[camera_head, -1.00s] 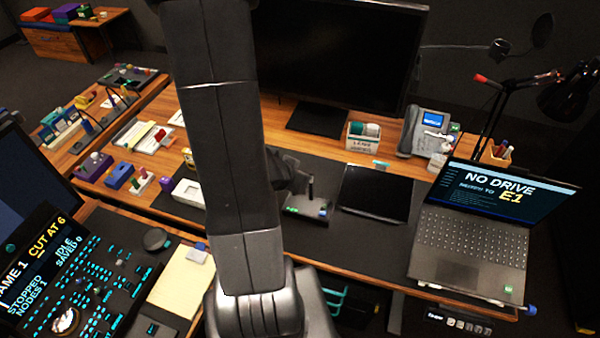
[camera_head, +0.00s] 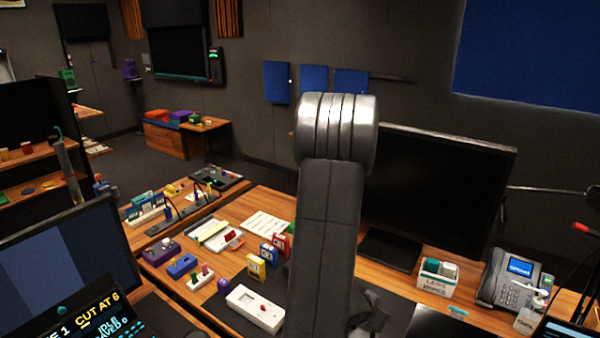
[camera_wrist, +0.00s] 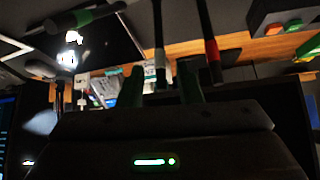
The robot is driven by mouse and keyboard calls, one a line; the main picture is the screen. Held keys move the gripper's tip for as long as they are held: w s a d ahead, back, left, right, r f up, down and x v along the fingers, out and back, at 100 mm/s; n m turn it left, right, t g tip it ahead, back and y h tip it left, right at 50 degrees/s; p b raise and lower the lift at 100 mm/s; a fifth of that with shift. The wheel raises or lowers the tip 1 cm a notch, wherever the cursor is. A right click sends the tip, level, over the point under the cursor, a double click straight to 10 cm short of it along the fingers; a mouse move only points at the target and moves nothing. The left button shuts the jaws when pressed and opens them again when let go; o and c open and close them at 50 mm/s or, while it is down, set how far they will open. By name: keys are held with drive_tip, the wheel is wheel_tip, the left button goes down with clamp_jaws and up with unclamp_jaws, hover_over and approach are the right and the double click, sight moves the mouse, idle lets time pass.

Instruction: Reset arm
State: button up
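My arm rises through the middle of the head view, its silver-ringed joint at the top. My gripper (camera_wrist: 162,85) shows in the wrist view as a dark body with a green light and two short fingers. The fingers stand apart with a gap between them, and nothing is clearly held. In the head view the gripper is not clearly visible; the arm hides part of the desk.
A large monitor (camera_head: 437,190) stands right of the arm on the wooden desk. A phone (camera_head: 510,280) and a labelled box (camera_head: 437,277) are at the right. A white device (camera_head: 255,308) and several coloured blocks lie left of the arm. A laptop-like screen (camera_head: 70,260) is at lower left.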

drive_tip(key=shift+b+x, duration=0.35)
drive_tip(key=shift+x, duration=1.5)
drive_tip(key=shift+r, duration=0.1)
